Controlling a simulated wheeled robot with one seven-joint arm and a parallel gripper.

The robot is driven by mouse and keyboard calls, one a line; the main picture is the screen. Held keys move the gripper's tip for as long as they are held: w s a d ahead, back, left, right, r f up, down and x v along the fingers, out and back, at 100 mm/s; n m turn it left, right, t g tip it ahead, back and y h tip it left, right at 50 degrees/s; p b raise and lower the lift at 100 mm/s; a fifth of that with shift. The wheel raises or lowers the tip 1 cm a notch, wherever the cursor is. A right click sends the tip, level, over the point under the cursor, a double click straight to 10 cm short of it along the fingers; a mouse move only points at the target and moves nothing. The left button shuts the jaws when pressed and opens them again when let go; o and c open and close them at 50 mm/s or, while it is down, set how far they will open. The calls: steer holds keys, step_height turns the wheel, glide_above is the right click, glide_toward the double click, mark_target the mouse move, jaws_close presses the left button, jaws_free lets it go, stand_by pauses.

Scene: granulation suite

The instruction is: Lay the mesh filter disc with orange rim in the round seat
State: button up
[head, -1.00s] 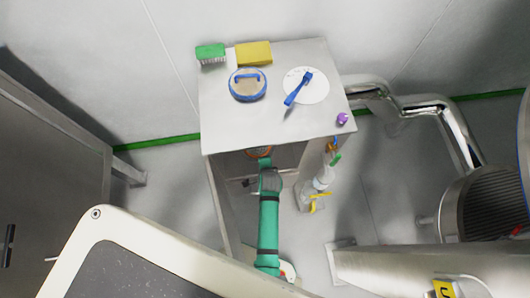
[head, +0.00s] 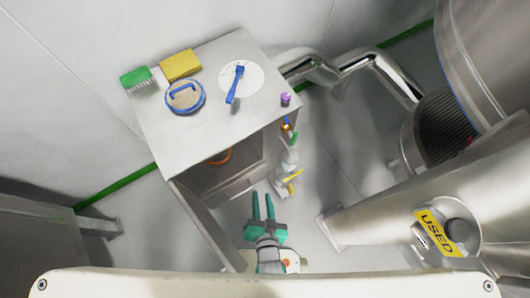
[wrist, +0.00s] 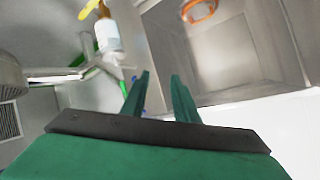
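An orange-rimmed round piece (head: 220,156), which looks like the mesh filter disc, shows partly inside the open-fronted steel cabinet, under its top. The wrist view shows its orange rim (wrist: 199,10) at the upper edge, partly cut off. Its mesh is not clear, and I cannot tell whether it lies in a seat. My gripper (head: 262,196) is outside the cabinet, in front of its opening and apart from the disc. Its two green fingers (wrist: 160,76) stand apart with nothing between them.
A spray bottle (head: 290,160) is right of the opening. Steel pipes stand right.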

steer(key=s+r+n+t, duration=0.1)
steer(key=s+r+n, duration=0.1)
steer(key=r, duration=0.6)
steer(key=s+d+r+n+t+h, duration=0.1)
steer(key=s+r, duration=0.3)
steer(key=r, duration=0.4)
steer(key=shift+s+r+n+t+h, duration=0.2)
steer(key=shift+n+t+h, duration=0.1)
steer(key=shift+n+t, duration=0.15)
